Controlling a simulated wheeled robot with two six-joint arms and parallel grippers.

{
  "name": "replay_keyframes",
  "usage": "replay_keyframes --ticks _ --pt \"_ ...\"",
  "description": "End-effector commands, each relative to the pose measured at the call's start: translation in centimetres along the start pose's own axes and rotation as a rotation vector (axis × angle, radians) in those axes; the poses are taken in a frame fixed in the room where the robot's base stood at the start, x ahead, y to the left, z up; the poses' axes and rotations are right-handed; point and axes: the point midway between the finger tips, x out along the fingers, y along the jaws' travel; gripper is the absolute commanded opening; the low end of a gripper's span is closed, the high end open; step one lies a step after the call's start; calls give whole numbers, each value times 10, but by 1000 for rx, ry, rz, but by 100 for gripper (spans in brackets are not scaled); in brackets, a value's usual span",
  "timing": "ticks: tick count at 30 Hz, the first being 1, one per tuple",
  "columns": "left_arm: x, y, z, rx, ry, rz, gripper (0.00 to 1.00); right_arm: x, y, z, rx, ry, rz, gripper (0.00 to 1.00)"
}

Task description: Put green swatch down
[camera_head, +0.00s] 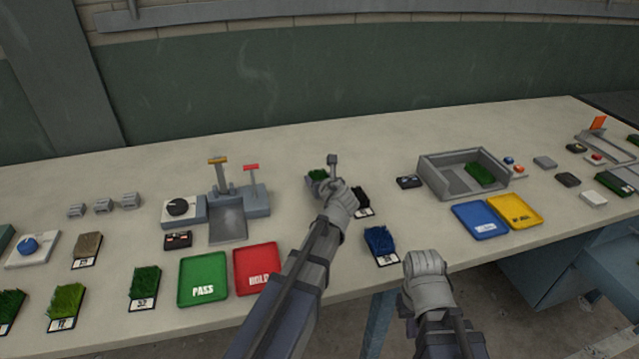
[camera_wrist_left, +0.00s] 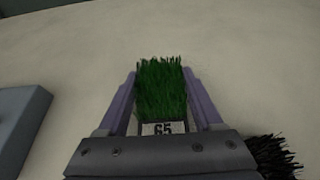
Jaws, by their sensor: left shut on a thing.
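The green swatch (camera_head: 318,175) is at the middle of the table, at the tip of my left gripper (camera_head: 326,178). In the left wrist view the swatch (camera_wrist_left: 162,88) sits between the two fingers of my left gripper (camera_wrist_left: 161,78), which is shut on it, with its label reading 65 facing the wrist. I cannot tell whether its underside touches the table. A black swatch (camera_head: 361,197) lies just right of the left gripper, and it also shows in the left wrist view (camera_wrist_left: 275,157). My right gripper (camera_head: 425,262) hangs at the table's front edge; its fingers are not clear.
A blue swatch (camera_head: 380,242) lies nearer the front edge. Green PASS (camera_head: 203,279) and red HOLD (camera_head: 257,268) trays lie left, near a grey press-like device (camera_head: 228,218). A grey open box (camera_head: 465,172) and blue (camera_head: 480,221) and yellow (camera_head: 514,211) trays are right. Bare table lies behind the swatch.

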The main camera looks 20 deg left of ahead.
Motion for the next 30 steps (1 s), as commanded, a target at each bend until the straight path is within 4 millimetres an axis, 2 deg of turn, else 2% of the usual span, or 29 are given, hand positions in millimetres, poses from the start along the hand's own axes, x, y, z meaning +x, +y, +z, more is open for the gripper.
replay_keyframes --ticks 7,8,15,26,30 --pt "1 0 -3 0 0 0 8 3 0 0 0 0 0 0" --pt "1 0 -3 0 0 0 68 3 0 0 0 0 0 0" --pt "1 0 -2 0 0 0 95 2 0 0 0 0 0 0" --pt "-2 0 4 0 0 0 97 -4 0 0 0 0 0 0" --pt "-28 1 4 2 -1 -3 97 -14 1 1 0 0 0 0"
